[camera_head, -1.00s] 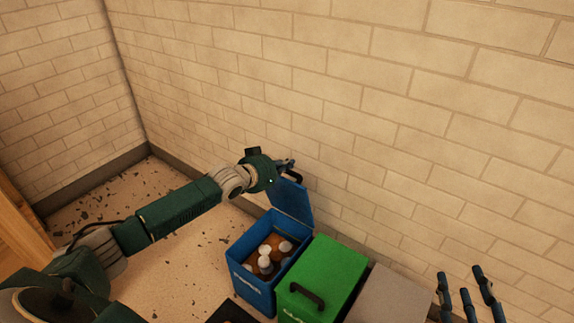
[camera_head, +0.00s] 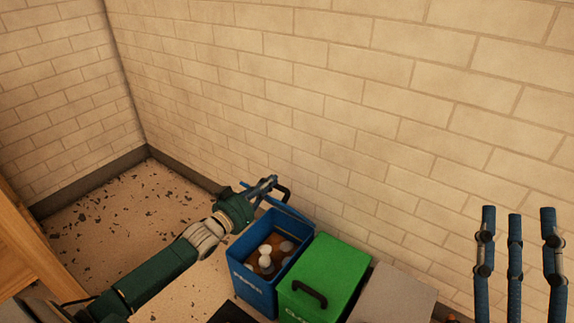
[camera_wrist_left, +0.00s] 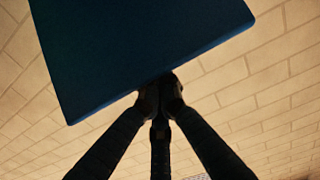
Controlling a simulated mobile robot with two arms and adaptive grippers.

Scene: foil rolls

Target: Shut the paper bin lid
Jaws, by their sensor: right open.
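The blue paper bin (camera_head: 252,288) stands at the left of a row of bins, with white-topped items inside. Its blue lid (camera_head: 292,211) is raised at the back and seen nearly edge-on, with a dark handle (camera_head: 286,193). My left gripper (camera_head: 271,182) is at the lid's upper edge, beside the handle. In the left wrist view the lid (camera_wrist_left: 140,45) fills the top, and the fingers of my left gripper (camera_wrist_left: 160,85) come together at its edge. I cannot tell whether the handle is between them. My right gripper (camera_head: 516,212) is open and empty at the right.
A green bin (camera_head: 330,270) with a shut lid and dark handle stands right of the blue bin. A grey bin (camera_head: 395,295) is beyond it. A brick wall (camera_head: 300,100) rises close behind. The speckled floor (camera_head: 130,215) at the left is open.

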